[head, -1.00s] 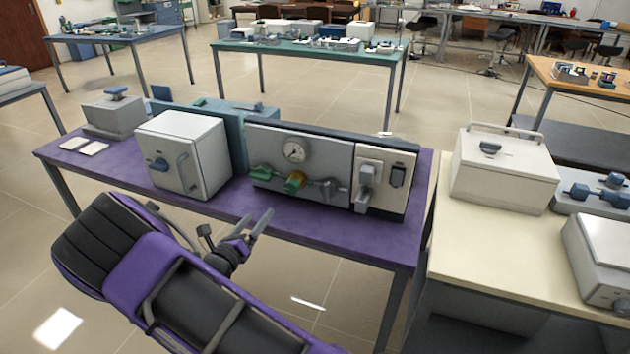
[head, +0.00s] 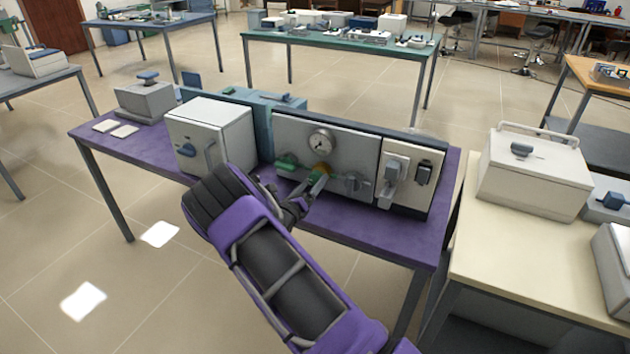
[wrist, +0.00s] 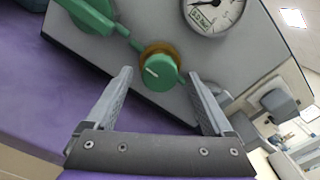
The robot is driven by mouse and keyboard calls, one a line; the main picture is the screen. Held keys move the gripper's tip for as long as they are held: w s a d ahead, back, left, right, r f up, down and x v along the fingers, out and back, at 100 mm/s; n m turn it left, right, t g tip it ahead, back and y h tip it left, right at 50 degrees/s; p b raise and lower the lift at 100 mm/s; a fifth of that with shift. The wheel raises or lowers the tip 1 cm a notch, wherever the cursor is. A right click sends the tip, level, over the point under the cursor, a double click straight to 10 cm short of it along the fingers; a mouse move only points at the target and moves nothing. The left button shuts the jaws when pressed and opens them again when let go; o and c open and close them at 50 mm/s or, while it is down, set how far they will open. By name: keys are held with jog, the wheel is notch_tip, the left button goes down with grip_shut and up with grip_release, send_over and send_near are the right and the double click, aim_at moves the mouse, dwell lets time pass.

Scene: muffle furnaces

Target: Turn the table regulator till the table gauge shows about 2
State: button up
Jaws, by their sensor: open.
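The regulator is a green knob with a white mark on a brass collar (wrist: 159,71), set in a grey panel (wrist: 150,25) on the purple table. In the head view the brass collar (head: 322,168) shows just beyond my gripper (head: 310,183), which partly hides the knob. In the wrist view my gripper (wrist: 160,97) is open, its two fingers on either side of the knob with a gap to each; whether they touch it I cannot tell. The round white gauge (wrist: 212,12) is cut off at the top of the wrist view. It also shows whole above the knob in the head view (head: 321,141), too small to read.
A green valve handle (wrist: 88,14) sits left of the knob. A white furnace (head: 210,135) stands at the left on the purple table (head: 420,238).

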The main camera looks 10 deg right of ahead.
jog(key=shift+x, duration=1.1)
jog(key=c, duration=1.4)
jog(key=shift+o, duration=0.2)
